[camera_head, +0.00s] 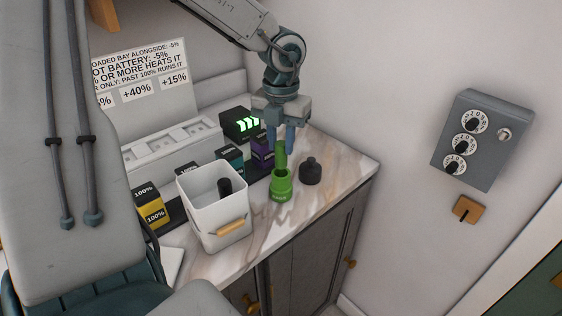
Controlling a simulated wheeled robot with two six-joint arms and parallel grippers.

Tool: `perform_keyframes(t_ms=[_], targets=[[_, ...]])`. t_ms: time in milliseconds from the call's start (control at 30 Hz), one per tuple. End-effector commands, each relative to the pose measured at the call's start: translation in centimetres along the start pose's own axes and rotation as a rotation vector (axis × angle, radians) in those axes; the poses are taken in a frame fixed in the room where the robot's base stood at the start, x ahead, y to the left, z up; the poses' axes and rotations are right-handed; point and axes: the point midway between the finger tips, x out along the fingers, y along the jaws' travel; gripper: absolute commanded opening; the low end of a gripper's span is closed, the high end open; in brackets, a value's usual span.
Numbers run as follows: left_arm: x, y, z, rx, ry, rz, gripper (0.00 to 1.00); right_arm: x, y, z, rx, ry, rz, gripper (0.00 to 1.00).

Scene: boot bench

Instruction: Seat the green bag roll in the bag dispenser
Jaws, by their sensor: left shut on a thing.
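My left gripper (280,135) points down over the counter, shut on the narrow green bag roll (281,157). The roll is upright directly above the mouth of a green cylindrical holder (281,188), which appears to be the bag dispenser and stands upright on the marble counter. The roll's lower end meets the holder's rim in this view. I cannot tell whether it is just inside or still above. A black knobbed cap (310,172) sits on the counter right of the holder. My right gripper is not in view.
A white bin (216,215) with a wooden handle holds a dark cylinder (225,188). Battery blocks stand behind and left: yellow (152,212), teal (229,155), purple (263,154), and one with green lights (241,124). The counter's right end (350,168) is clear. A dial box (485,140) hangs on the wall.

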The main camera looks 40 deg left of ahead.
Motion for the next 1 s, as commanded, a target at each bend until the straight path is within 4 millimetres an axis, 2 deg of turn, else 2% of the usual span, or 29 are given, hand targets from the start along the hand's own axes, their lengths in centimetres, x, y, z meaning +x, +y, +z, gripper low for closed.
perform_keyframes(t_ms=[300,467,1000], targets=[[3.7,0.0,-0.1,0.002,0.004,0.0,0.03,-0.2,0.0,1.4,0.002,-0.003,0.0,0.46],[5.5,0.0,-0.1,0.001,0.003,0.0,0.03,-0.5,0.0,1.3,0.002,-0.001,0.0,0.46],[6.0,0.0,0.0,0.001,-0.001,-0.001,0.03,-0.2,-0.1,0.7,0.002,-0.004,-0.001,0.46]])
